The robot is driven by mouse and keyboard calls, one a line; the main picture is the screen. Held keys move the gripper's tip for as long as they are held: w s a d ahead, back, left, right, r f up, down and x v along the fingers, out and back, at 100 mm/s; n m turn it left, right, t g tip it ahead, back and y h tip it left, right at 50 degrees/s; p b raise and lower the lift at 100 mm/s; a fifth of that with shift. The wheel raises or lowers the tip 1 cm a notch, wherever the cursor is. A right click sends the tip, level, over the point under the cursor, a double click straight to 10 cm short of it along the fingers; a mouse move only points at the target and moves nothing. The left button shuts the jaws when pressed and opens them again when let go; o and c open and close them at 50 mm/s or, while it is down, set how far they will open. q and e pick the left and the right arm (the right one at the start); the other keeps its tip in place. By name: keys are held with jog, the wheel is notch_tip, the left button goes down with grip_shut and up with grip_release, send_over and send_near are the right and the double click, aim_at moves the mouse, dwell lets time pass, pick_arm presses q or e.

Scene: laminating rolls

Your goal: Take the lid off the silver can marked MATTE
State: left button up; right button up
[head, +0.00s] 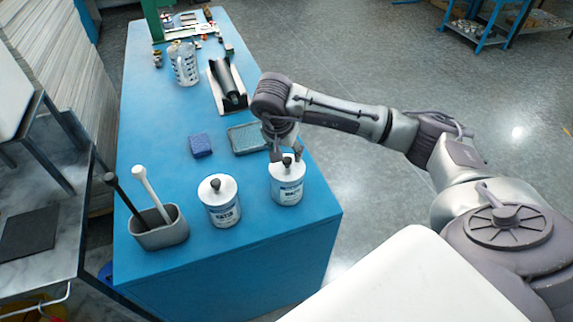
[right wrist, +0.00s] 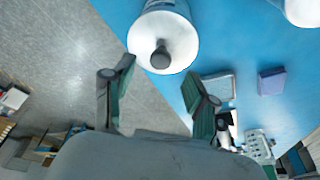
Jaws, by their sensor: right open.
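Two silver-white cans with pale lids and dark round knobs stand upright on the blue table. The right can (head: 287,188) has a small dark label that looks like MATTE, though it is too small to be sure. The left can (head: 222,208) has a similar label that I cannot read clearly. Both lids are on. My right gripper (head: 286,153) is open and empty, fingers down, just over the right can's knob. In the right wrist view, the lid (right wrist: 174,50) and knob (right wrist: 160,57) lie ahead of the open fingers (right wrist: 160,95), not gripped. My left gripper is out of view.
A grey bin (head: 160,232) with a black and a white handle stands at the left. A blue sponge block (head: 201,145) and a shallow tray (head: 234,139) lie behind the cans. A roller in a holder (head: 229,88) and a clear jug (head: 184,65) stand farther back.

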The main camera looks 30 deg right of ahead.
aim_at(287, 159)
jog(key=shift+p+x, duration=1)
jog(key=shift+x, duration=1.25)
jog(key=shift+f, duration=0.2)
jog(key=c, duration=1)
jog(key=shift+c, duration=0.2)
